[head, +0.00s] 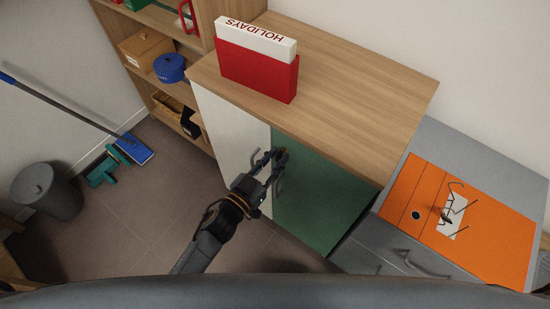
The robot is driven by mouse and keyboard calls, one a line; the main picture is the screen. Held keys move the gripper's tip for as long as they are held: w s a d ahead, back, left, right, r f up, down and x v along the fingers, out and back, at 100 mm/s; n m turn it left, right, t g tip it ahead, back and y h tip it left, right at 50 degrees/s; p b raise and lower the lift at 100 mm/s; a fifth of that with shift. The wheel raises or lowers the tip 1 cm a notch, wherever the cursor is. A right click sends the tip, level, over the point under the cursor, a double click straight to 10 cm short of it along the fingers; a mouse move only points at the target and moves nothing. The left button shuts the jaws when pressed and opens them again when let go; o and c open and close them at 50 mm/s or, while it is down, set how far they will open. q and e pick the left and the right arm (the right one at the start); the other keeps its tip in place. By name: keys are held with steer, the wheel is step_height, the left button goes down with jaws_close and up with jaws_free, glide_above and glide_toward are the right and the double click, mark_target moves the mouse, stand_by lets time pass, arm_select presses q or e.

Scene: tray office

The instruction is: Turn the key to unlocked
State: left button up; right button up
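A wooden-topped cabinet has a white door (232,122) and a green door (318,192). A small dark piece (282,154), perhaps the key or its lock, shows near the upper left edge of the green door. It is too small and partly covered to tell its shape or which way it is turned. My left gripper (274,161) is in front of the cabinet where the doors meet, its two fingers apart and their tips close to the dark piece. I cannot tell whether they touch it. My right gripper is out of view.
A red and white HOLIDAYS box file (257,65) stands on the cabinet top (345,85). A grey drawer unit (485,160) with an orange folder (505,235) and glasses is at the right. Shelves, a broom and a bin (45,190) are at the left. The middle floor is clear.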

arm_select(q)
jaws_close()
steer(key=shift+m, duration=0.4)
steer(key=m, duration=0.3)
steer(key=shift+m, duration=0.4)
steer(key=m, duration=0.3)
steer(key=shift+f+m, duration=0.1)
steer(key=shift+m, duration=0.2)
steer(key=m+b, duration=0.1)
steer(key=m, duration=0.3)
steer(key=shift+s+d+m, duration=0.1)
steer(key=shift+m, duration=0.2)
steer(key=m+b, duration=0.1)
steer(key=m, duration=0.4)
steer(key=shift+f+b, duration=0.1)
steer(key=shift+b, duration=0.3)
